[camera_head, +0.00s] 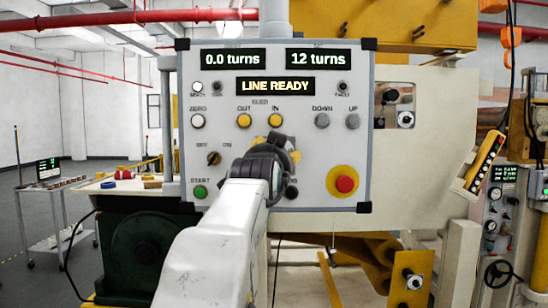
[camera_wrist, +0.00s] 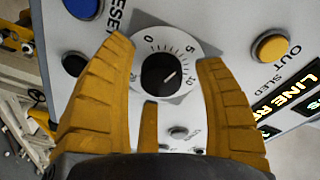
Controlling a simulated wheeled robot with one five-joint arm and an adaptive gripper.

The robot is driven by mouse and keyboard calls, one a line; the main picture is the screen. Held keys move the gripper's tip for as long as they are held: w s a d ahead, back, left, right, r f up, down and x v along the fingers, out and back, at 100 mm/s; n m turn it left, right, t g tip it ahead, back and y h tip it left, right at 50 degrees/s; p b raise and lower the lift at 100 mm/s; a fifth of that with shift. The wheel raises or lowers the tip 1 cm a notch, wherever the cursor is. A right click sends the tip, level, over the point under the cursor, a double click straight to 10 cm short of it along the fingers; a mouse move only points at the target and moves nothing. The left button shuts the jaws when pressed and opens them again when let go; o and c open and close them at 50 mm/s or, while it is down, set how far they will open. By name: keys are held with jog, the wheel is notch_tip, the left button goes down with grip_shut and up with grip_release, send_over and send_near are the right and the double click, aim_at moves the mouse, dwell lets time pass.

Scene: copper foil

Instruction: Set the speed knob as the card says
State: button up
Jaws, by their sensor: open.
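The speed knob (camera_wrist: 160,73) is a round black knob on a pale dial (camera_wrist: 150,40) with printed numbers. In the wrist view, 0 and 5 read at its upper edge, and a light pointer mark slants toward the upper right. My gripper (camera_wrist: 164,52) has yellow ribbed fingers, open, one on each side of the dial. Clear gaps show between the fingers and the knob; how far they stand off the panel I cannot tell. In the head view my gripper (camera_head: 285,150) is at the control panel (camera_head: 325,130) and hides the knob. I see no card.
An orange OUT button (camera_wrist: 271,46) and a blue button (camera_wrist: 82,7) flank the dial. The head view shows a red stop button (camera_head: 344,184), a green START button (camera_head: 200,192), and displays reading 0.0 turns (camera_head: 233,59), 12 turns (camera_head: 318,59) and LINE READY (camera_head: 275,86).

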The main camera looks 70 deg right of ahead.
jog(key=c, duration=1.2)
